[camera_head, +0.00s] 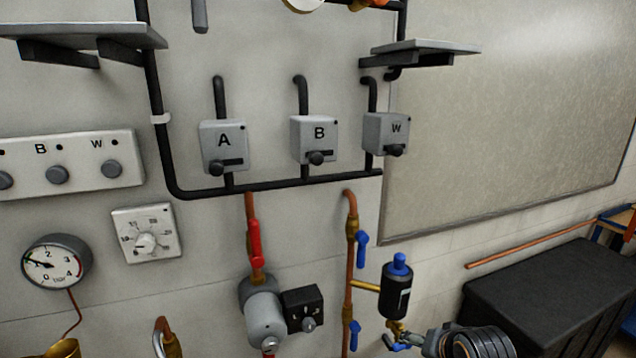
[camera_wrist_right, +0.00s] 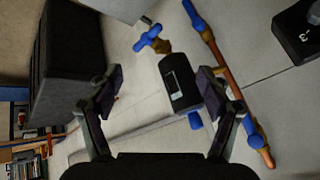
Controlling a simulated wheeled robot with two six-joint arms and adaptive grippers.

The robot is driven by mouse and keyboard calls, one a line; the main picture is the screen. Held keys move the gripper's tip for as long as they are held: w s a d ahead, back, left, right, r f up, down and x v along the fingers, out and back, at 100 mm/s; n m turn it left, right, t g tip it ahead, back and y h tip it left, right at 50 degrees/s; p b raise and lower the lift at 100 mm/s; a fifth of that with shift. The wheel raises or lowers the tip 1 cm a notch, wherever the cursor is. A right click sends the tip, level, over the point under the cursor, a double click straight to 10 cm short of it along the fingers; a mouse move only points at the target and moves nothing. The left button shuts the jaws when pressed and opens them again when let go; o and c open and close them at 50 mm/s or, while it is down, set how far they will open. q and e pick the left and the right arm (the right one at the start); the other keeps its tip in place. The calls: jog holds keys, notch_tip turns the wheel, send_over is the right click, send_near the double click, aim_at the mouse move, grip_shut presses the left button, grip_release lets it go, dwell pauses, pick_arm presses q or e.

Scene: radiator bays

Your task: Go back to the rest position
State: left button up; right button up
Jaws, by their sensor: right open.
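My right gripper (camera_head: 428,340) comes in from the lower right in the head view, just below and right of a black cylinder with a blue cap (camera_head: 396,290). In the right wrist view the gripper (camera_wrist_right: 160,78) has its two fingers spread wide. The black cylinder (camera_wrist_right: 180,85) shows between and beyond the fingertips, and no contact with them is visible. A small brass valve with a blue handle (camera_wrist_right: 153,38) sits at the cylinder's end. My left gripper is not in view.
A copper pipe with blue valve levers (camera_head: 350,260) runs beside the cylinder. A grey pump (camera_head: 264,318) is left of it. A black box (camera_head: 545,300) stands at the right with a copper rod (camera_head: 530,247) above it. Grey shelves (camera_head: 425,48) jut from the wall.

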jog(key=s+d+f+n+g+h, duration=0.1)
jog(key=s+f+n+g, duration=0.15)
jog(key=s+f, duration=0.55)
jog(key=s+f+n+g, duration=0.1)
jog(key=s+f+n, duration=0.35)
jog(key=s, duration=0.65)
jog(key=s+d+f+g, duration=0.1)
jog(key=s+d+f, duration=0.1)
jog(key=f, duration=1.2)
jog(key=s+d+f+g, duration=0.1)
jog(key=s+f, duration=0.1)
jog(key=f, duration=1.3)
jog(key=s+d+f+m, duration=0.1)
jog(key=s+f, duration=1.3)
jog(key=s, duration=0.3)
jog(key=shift+s+g, duration=0.4)
jog(key=shift+g, duration=0.05)
jog(key=shift+d, duration=0.1)
